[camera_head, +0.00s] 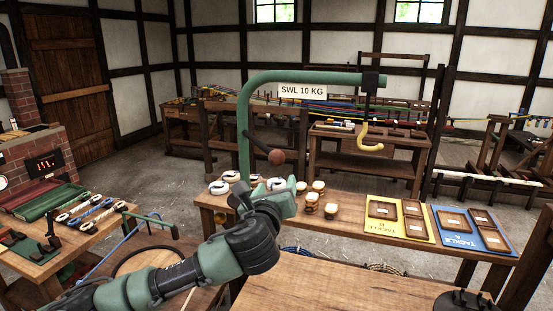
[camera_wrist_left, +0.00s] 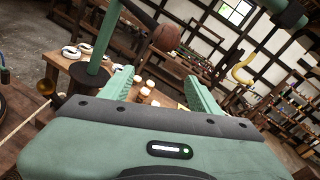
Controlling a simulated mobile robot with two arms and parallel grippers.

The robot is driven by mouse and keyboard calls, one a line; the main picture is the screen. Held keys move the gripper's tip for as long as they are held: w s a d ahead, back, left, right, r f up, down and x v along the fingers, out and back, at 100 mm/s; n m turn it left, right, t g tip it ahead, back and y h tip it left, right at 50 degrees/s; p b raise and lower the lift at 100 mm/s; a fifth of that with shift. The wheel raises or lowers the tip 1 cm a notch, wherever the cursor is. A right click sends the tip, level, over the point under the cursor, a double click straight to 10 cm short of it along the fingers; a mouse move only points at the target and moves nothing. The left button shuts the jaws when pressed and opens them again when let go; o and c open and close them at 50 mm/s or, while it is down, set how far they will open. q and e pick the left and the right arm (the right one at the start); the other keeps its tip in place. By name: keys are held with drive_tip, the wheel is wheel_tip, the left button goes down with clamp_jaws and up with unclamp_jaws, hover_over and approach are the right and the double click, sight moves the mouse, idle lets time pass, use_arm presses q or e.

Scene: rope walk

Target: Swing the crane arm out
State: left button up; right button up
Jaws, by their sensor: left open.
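The green crane (camera_head: 243,130) stands on the wooden bench, its arm reaching right with a white "SWL 10 KG" sign (camera_head: 302,91). A yellow hook (camera_head: 370,146) hangs from the arm's dark end block; it also shows in the left wrist view (camera_wrist_left: 243,70). A dark handle with a brown ball knob (camera_head: 276,157) sticks out from the post. My left gripper (camera_head: 286,190) is open and empty, just below the knob in the head view. In the left wrist view the knob (camera_wrist_left: 166,38) appears beyond and between the parted fingers (camera_wrist_left: 158,85). My right gripper is out of view.
The bench (camera_head: 345,227) carries white rope coils, small pale-topped pieces, a yellow tray (camera_head: 381,236) and a blue tray (camera_head: 459,245). A side table with tools (camera_head: 80,240) stands at left. Air around the hook looks clear.

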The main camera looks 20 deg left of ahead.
sight(275, 160)
use_arm(q)
drive_tip(key=shift+m+t, duration=0.4)
drive_tip(key=shift+m, duration=0.3)
drive_tip(key=r, duration=0.1)
drive_tip(key=a+r, duration=0.1)
drive_tip(key=w+r, duration=0.1)
drive_tip(key=shift+a+r, duration=0.2)
drive_tip(key=shift+r, duration=0.1)
drive_tip(key=shift+w+r, duration=0.2)
drive_tip(key=shift+w, duration=0.15)
drive_tip(key=w, duration=0.2)
drive_tip(key=w+p, duration=0.1)
drive_tip(key=w, duration=0.1)
drive_tip(key=w+a+p, duration=0.1)
drive_tip(key=w, duration=0.1)
drive_tip(key=shift+w+f+p, duration=0.15)
drive_tip(key=shift+w+p, duration=0.15)
drive_tip(key=shift+w, duration=0.25)
drive_tip(key=shift+a, duration=0.1)
clamp_jaws()
